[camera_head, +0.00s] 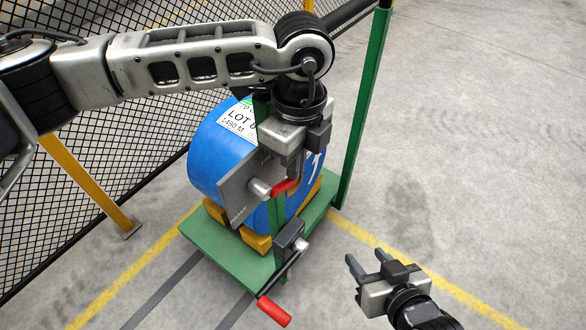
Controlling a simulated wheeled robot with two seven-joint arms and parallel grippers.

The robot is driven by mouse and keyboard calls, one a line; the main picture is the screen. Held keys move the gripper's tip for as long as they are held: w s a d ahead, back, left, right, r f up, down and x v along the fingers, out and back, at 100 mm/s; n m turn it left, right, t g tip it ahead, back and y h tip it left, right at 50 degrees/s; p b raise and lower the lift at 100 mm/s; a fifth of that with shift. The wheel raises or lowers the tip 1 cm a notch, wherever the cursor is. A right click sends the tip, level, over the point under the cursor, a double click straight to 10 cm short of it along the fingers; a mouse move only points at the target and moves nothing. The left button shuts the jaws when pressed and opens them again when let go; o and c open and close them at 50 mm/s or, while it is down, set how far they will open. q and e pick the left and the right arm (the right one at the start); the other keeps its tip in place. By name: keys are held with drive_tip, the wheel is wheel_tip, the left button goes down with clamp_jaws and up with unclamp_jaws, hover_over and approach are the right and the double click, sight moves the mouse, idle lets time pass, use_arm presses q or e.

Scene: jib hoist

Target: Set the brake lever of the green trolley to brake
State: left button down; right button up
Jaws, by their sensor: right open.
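The green trolley (330,205) carries a large blue drum (208,150). A grey upright plate (238,188) on its post has a round hub with a short red-gripped lever (284,187). Lower down, a dark box (291,234) carries a longer lever with a red grip (274,311) that points down toward the front. My right gripper (354,272) is open and empty, to the right of the lower lever.
Yellow chocks (256,240) support the drum. A black mesh fence (60,190) with a yellow post (88,185) stands at the left. A tall green post (363,110) rises behind the right gripper. The concrete floor at the right is clear.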

idle(0.3)
use_arm(q)
drive_tip(key=shift+r, duration=0.3)
wheel_tip(320, 180, up, 15)
drive_tip(key=shift+w+d+r, duration=0.15)
drive_tip(key=shift+w+d, duration=0.1)
drive_tip(key=shift+w, duration=0.1)
